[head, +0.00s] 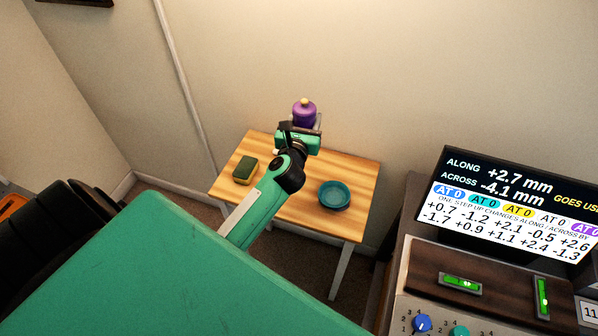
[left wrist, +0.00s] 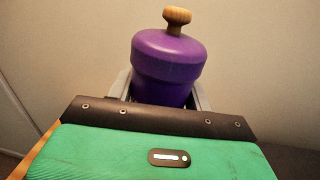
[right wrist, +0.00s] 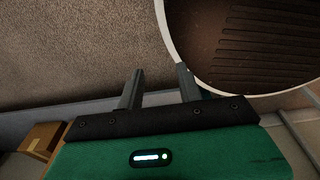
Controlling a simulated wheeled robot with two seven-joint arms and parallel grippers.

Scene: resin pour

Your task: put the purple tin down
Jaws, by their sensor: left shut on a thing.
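The purple tin (head: 304,113) has a rounded lid with a light wooden knob. My left gripper (head: 316,124) is shut on it at the far edge of the small wooden table (head: 300,225). In the left wrist view the tin (left wrist: 168,62) stands upright between the grey fingers of my left gripper (left wrist: 165,92). Its lower part is hidden behind the gripper, so I cannot tell whether it touches the table. My right gripper (right wrist: 158,92) shows only in the right wrist view, with its fingers apart and nothing between them.
A green and yellow sponge (head: 244,170) lies at the table's left, and a teal bowl (head: 334,195) stands at its right. Bare wood shows between them and behind the bowl. A console with a screen (head: 510,200) and knobs stands at the right. A round pale-rimmed thing (right wrist: 250,45) is near my right gripper.

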